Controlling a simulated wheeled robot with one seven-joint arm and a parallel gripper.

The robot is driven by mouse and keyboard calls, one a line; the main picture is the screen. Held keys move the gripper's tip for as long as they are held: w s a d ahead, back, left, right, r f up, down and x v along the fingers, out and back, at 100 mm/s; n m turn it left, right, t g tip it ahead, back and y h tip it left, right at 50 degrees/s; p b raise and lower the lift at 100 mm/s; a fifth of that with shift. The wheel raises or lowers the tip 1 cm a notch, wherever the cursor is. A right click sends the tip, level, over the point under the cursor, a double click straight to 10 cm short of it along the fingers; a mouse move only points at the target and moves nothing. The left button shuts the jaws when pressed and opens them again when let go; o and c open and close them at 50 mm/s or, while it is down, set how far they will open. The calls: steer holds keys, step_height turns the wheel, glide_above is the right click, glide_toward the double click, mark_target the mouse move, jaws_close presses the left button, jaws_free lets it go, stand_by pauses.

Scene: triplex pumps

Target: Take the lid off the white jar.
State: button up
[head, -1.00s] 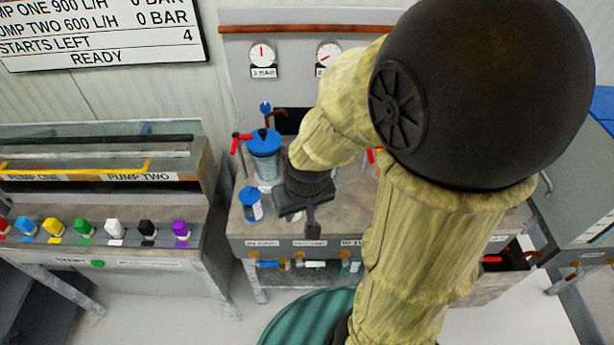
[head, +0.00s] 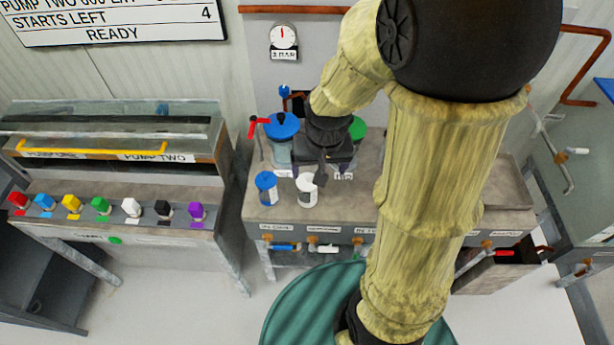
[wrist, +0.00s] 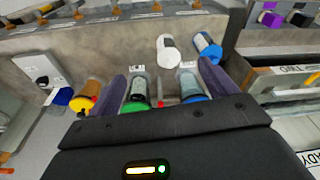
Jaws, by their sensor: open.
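The white jar (head: 306,192) stands near the front of the bench, with a white top that looks like its lid in place. It also shows in the wrist view (wrist: 168,52), beyond the gap between my fingers. My gripper (head: 322,168) is open and empty, just behind and above the white jar in the head view. In the wrist view its two dark fingers (wrist: 165,88) are spread wide, and the white jar is apart from both. My fingertips are hard to make out in the head view.
Larger tanks with blue (head: 282,126) and green (head: 357,128) lids stand behind, and a yellow-lidded one (wrist: 84,100) shows in the wrist view. A red-handled valve (head: 257,124) rises at the left.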

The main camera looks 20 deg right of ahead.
steer(key=w+m+g+p, duration=0.2)
steer(key=w+m+p, duration=0.3)
steer(key=w, duration=0.6)
steer(key=shift+r, duration=0.4)
steer(key=shift+a, duration=0.1)
steer(key=p, duration=0.4)
glide_toward(307, 179)
steer(key=f, duration=0.1)
steer(key=w+f, duration=0.1)
steer(key=f, duration=0.1)
steer(key=w+f, duration=0.1)
steer(key=f, duration=0.1)
